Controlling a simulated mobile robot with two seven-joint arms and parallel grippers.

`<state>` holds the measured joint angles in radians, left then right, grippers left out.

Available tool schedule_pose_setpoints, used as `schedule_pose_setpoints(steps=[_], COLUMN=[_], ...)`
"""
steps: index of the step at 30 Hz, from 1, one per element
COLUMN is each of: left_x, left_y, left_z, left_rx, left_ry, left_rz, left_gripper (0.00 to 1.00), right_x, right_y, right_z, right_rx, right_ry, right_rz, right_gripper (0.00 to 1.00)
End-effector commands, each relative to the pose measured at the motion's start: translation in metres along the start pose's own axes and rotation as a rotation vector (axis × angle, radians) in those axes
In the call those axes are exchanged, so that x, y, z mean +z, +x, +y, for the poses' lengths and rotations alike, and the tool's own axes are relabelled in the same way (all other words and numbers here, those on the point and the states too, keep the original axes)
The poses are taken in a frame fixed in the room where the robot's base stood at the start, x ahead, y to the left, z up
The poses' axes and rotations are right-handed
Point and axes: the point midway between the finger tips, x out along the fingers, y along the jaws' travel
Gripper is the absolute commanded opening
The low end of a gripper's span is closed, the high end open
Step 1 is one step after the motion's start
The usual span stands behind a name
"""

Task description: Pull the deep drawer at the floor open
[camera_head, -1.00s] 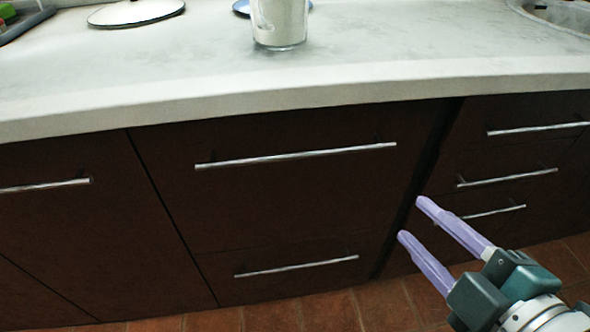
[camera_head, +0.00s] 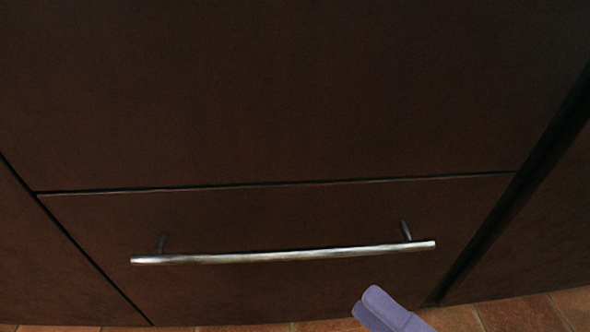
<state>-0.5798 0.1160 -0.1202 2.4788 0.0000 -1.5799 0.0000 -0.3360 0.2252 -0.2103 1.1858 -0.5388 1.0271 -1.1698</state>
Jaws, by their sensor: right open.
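The deep drawer (camera_head: 280,215) at the floor has a dark brown front and sits flush with the cabinet, closed. Its silver bar handle (camera_head: 285,256) runs nearly level across the front on two short posts. My right gripper (camera_head: 378,305) shows only as pale purple fingers at the bottom edge, below the right part of the handle and apart from it in the picture. It is open and holds nothing that I can see; the rest of it is out of frame. My left gripper is not in view.
A large dark front (camera_head: 280,90) lies above the drawer, with a thin seam between them. Other dark fronts stand left (camera_head: 40,260) and right (camera_head: 540,230), past a dark gap. Reddish floor tiles (camera_head: 510,313) show along the bottom.

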Motion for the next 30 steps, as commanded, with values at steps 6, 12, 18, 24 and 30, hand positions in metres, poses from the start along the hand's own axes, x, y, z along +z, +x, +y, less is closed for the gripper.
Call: schedule_pose_setpoints(steps=[6,12,18,24,30], left_x=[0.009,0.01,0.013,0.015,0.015], left_y=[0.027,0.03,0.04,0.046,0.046], left_z=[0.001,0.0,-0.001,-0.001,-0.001], left_rx=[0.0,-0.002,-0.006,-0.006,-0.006], left_ry=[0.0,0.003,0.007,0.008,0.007], left_rz=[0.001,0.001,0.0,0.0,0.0], left_gripper=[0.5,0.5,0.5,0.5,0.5], right_x=[-0.012,-0.013,-0.014,-0.015,-0.015], right_y=[-0.005,0.021,0.06,0.086,0.092], right_z=[-0.025,-0.021,-0.021,-0.02,-0.019], right_rx=[0.033,0.039,0.039,0.035,0.033], right_ry=[-0.027,-0.028,-0.028,-0.027,-0.025], right_rz=[0.037,0.038,0.037,0.037,0.036], right_gripper=[0.45,0.45,0.45,0.45,0.45])
